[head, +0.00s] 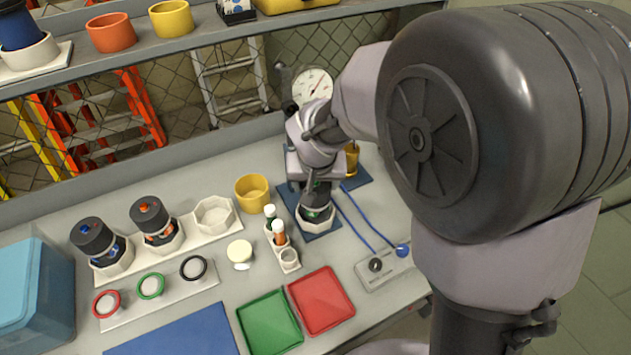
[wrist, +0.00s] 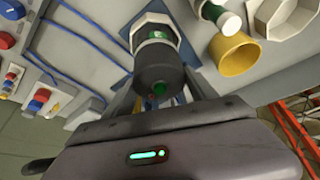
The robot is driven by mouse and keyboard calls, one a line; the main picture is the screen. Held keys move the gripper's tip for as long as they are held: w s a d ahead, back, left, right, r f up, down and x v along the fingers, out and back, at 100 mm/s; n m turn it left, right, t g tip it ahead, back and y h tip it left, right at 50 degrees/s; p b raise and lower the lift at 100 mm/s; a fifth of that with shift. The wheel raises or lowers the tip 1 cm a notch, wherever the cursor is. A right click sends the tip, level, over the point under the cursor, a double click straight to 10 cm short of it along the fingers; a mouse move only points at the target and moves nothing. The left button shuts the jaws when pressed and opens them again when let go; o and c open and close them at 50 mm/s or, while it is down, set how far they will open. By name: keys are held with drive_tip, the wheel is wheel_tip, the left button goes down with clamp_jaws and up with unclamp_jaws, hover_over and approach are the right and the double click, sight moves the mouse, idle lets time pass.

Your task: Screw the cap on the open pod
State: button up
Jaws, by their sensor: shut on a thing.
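The pod (head: 316,212) with a green band stands upright in a white octagonal holder on a blue mat (head: 324,230). It also shows in the wrist view (wrist: 157,35). A dark grey cap (wrist: 157,65) with a green knob sits on its top end, in line with it; I cannot tell how far it is threaded. My gripper (head: 314,183) is directly above the pod, pointing down, shut on the cap by its knob. In the wrist view the fingers (wrist: 162,95) are partly hidden by the gripper body.
A yellow cup (head: 252,193) and a vial rack (head: 288,257) are close left of my gripper. Blue cables run right to a switch box (head: 383,267). A gauge (head: 312,86) stands behind.

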drive_tip(key=o, duration=1.4)
drive_tip(key=p+v, duration=0.5)
drive_tip(key=v, duration=1.2)
drive_tip(key=shift+r+p, duration=0.15)
drive_tip(key=shift+p, duration=0.25)
